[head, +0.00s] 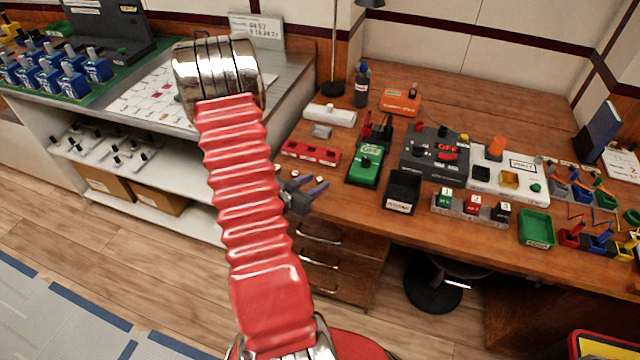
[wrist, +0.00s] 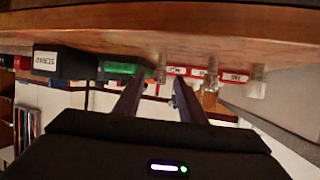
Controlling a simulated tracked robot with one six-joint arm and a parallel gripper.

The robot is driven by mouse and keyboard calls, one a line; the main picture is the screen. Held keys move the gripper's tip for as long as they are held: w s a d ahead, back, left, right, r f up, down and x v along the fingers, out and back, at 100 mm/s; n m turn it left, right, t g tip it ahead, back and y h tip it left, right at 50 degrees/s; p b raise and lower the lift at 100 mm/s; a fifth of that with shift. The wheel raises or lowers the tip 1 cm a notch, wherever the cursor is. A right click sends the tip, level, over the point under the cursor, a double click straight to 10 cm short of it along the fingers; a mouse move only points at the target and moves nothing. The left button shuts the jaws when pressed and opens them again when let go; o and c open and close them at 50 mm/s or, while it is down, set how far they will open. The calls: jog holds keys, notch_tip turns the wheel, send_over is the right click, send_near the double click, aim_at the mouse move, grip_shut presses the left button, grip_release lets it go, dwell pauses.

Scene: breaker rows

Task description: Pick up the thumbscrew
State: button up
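My gripper (head: 312,183) is open, its two dark fingers apart just off the desk's front edge, left of the green device. In the wrist view my gripper (wrist: 157,84) has nothing between its fingers, and the scene there is upside down. I cannot pick out the thumbscrew with certainty. Small pale metallic pieces (wrist: 211,76) show beside a red labelled strip (wrist: 225,77) beyond the fingertips; they are too small and blurred to name. The same red strip (head: 311,152) lies near the desk's front left corner in the head view.
A green device (head: 366,166) and a black bin (head: 403,190) stand right of my gripper on the wooden desk (head: 345,210). A metal-topped workbench (head: 290,75) stands left; drawers (head: 325,232) sit below.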

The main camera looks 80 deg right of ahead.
jog(key=shift+s+d+f, duration=0.2)
jog(key=shift+d+f, duration=0.05)
jog(key=shift+d, duration=0.2)
grip_shut()
dwell(0.5)
